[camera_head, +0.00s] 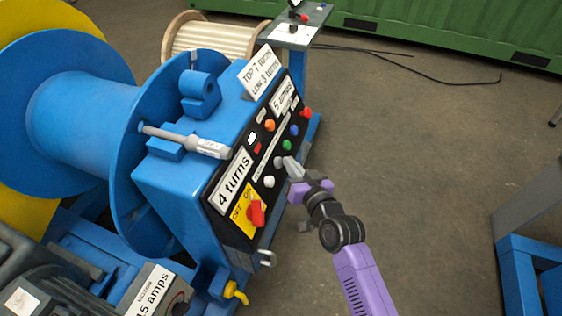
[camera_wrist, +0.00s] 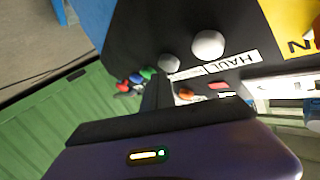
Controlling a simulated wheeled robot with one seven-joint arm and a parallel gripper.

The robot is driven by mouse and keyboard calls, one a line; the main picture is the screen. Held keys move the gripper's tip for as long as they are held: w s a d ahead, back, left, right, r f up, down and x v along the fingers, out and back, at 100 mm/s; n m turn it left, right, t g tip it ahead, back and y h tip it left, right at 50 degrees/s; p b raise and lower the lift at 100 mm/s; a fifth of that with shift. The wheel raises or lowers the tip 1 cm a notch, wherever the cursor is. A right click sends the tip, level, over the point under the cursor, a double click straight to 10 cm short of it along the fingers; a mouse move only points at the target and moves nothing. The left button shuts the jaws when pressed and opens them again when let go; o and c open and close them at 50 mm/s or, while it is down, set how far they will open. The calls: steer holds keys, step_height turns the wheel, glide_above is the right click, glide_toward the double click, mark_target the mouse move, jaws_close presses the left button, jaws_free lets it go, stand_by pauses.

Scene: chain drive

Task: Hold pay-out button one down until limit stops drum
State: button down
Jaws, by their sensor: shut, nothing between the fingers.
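The blue winch drum (camera_head: 90,110) stands at the left, beside a blue cabinet with a black sloping panel (camera_head: 238,190). A column of round buttons runs up the panel: white (camera_head: 269,181), grey (camera_head: 279,161), green (camera_head: 287,145), blue (camera_head: 294,130). I cannot read which is pay-out button one. My gripper (camera_head: 289,168) is shut and empty, its tips at the grey button. The wrist view shows the grey button (camera_wrist: 168,62) just beyond the fingers (camera_wrist: 157,92), with the white button (camera_wrist: 208,44) beside it. Whether the tips touch or press is unclear. A grey rod-like device (camera_head: 190,141) sits beside the drum flange.
A red switch (camera_head: 256,213) on a yellow plate sits low on the panel. A sign reading "4 turns" (camera_head: 234,182) is above it. A metal handle (camera_head: 267,259) juts from the cabinet's lower edge. The floor to the right (camera_head: 430,130) is mostly clear.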

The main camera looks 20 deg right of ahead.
steer(key=shift+w+a+f, duration=0.25)
steer(key=shift+a, duration=0.15)
stand_by(2.0)
steer(key=shift+s+d, duration=0.1)
stand_by(3.9)
steer(key=shift+s+d+r, duration=0.4)
steer(key=shift+d+r, duration=0.05)
steer(key=shift+d, duration=0.15)
steer(key=shift+s+d+r+b, duration=0.15)
steer(key=shift+s+d+r, duration=0.3)
steer(key=shift+d, duration=0.15)
steer(key=shift+s+d+r+b, duration=0.2)
steer(key=shift+s+d+r, duration=0.15)
steer(key=shift+d, duration=0.25)
steer(key=shift+s+d+r+b, duration=0.15)
steer(key=shift+s+d+r, duration=0.2)
steer(key=shift+s+d, duration=0.2)
